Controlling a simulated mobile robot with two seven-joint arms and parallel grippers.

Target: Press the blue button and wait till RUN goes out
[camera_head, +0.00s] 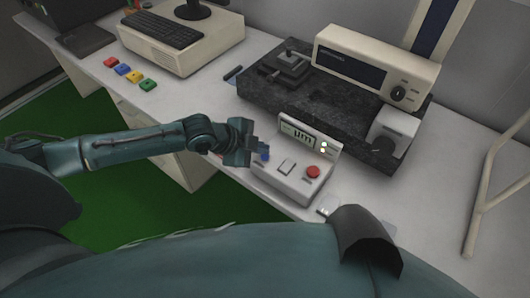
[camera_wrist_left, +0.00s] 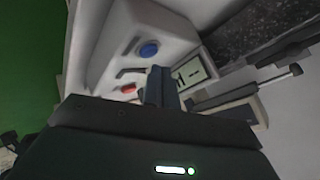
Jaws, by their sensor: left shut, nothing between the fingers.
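A light grey control box (camera_head: 300,188) stands near the front edge of the table. It has a blue button (camera_head: 264,156) at its left end, a pale square key, a red button (camera_head: 313,171) and a display (camera_head: 298,133) reading "µm". Small lamps (camera_head: 323,147) beside the display look lit; I cannot read a RUN label. My left gripper (camera_head: 258,149) is shut and empty, right by the blue button. The left wrist view shows the blue button (camera_wrist_left: 148,50) uncovered just beyond the closed fingertips (camera_wrist_left: 158,73); contact cannot be told. My right gripper is not in view.
A dark granite slab (camera_head: 265,95) with a cream instrument (camera_head: 375,65) stands behind the box. Several coloured blocks (camera_head: 132,76) lie at the far left, near a cream computer (camera_head: 185,50) and keyboard. A tan stand (camera_head: 486,180) is at right.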

